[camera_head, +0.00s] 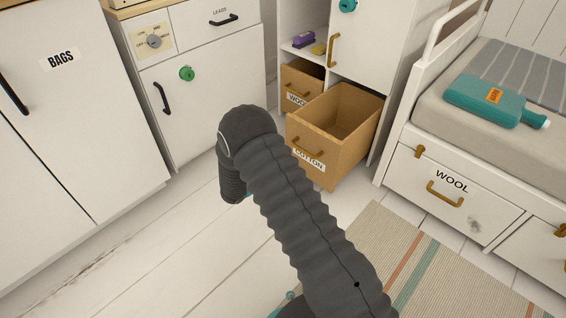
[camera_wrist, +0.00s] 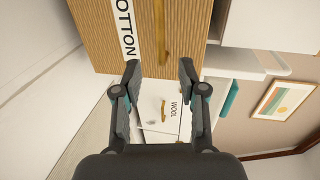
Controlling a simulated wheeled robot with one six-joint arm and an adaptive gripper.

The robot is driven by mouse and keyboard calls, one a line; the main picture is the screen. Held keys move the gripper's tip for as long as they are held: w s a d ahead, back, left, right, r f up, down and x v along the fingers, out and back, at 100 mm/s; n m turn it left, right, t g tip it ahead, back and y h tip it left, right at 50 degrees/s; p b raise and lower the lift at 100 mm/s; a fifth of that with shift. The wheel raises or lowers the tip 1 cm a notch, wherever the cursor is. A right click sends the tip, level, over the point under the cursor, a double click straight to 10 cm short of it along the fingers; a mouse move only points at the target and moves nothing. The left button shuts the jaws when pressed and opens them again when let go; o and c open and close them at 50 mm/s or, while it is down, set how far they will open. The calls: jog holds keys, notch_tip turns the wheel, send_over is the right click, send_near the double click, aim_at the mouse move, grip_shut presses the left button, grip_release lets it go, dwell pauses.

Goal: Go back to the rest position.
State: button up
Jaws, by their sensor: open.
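My gripper (camera_wrist: 160,68) is open, with its two fingers apart and nothing between them in the wrist view. Beyond the fingertips is the wooden front of the cotton drawer (camera_wrist: 98,35), with its brass handle (camera_wrist: 160,25) lined up with the gap. I cannot tell how far the fingertips are from it. In the head view the cotton drawer (camera_head: 309,150) is pulled out and looks empty inside. My dark ribbed arm (camera_head: 300,215) reaches up from the bottom and bends down left of the drawer. The gripper itself is mostly hidden there.
A bed (camera_head: 400,160) with a wool drawer (camera_head: 440,185) and a teal bottle (camera_head: 495,100) stands at right. White cabinets (camera_head: 75,130) line the left. Another wooden drawer (camera_head: 296,90) is behind the cotton drawer. A striped rug (camera_head: 400,250) and bare floor (camera_head: 150,240) lie in front.

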jog(key=s+d+f+m+g, duration=0.45)
jog(key=s+m, duration=0.35)
jog(key=m, duration=0.3)
jog(key=s+d+r+m+g, duration=0.2)
jog(key=s+r+m+g, duration=0.3)
jog(key=s+r+m, duration=0.4)
jog(key=s+d+r+m+t+y+p, duration=0.1)
jog(key=s+r+m+y+p, duration=0.1)
jog(key=s+r+m, duration=0.5)
jog(key=s+d+r+m+t+y+p, duration=0.1)
jog(key=s+r+m+y, duration=0.4)
jog(key=r, duration=1.2)
jog(key=s+d+r+m+t+y+p, duration=0.2)
jog(key=s+r+m+y+p, duration=0.1)
jog(key=s+r+m, duration=0.7)
jog(key=r+m+y, duration=0.1)
jog(key=r+m, duration=0.1)
jog(key=shift+s+m, duration=0.25)
jog(key=shift+m, duration=0.05)
